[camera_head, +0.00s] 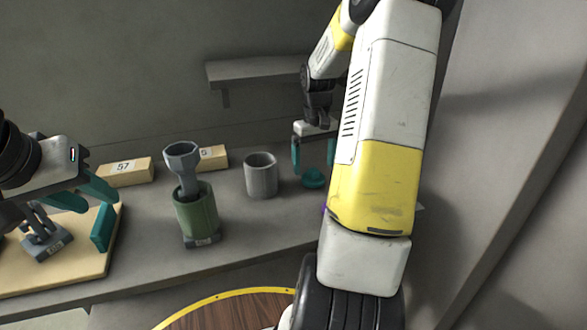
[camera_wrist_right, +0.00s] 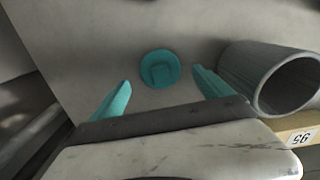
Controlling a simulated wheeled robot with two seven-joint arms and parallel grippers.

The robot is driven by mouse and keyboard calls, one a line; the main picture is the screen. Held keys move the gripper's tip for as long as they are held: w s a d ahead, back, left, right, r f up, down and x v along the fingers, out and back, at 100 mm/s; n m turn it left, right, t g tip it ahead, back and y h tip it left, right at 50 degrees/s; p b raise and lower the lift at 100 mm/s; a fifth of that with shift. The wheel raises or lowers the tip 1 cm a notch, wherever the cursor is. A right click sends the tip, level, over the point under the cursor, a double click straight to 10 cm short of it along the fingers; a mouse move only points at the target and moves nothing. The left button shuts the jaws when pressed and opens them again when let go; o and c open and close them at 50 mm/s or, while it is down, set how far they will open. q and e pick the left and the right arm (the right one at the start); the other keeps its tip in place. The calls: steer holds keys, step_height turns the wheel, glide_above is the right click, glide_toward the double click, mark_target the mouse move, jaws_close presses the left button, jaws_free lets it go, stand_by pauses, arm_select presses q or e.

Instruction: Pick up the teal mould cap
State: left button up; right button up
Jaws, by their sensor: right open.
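The teal mould cap (camera_head: 313,179) lies on the grey bench, right of the grey cup. In the right wrist view the round cap (camera_wrist_right: 159,69) with its raised grip block lies beyond and between my fingertips, untouched. My right gripper (camera_head: 313,154) points down above the cap, open and empty; its teal fingers also show in the right wrist view (camera_wrist_right: 163,88).
A grey hollow cup (camera_head: 261,177) stands close to the cap. A green cylinder (camera_head: 197,212) holds a grey funnel-like piece (camera_head: 183,165). Wooden blocks with number labels (camera_head: 125,172) lie behind. A wooden board (camera_head: 70,266) is at the left, and a wall shelf (camera_head: 252,71) is above.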

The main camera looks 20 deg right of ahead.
mark_target(314, 170)
step_height(314, 170, down, 4)
steer(key=shift+s+f, duration=0.1)
steer(key=c, duration=1.5)
steer(key=shift+o, duration=0.2)
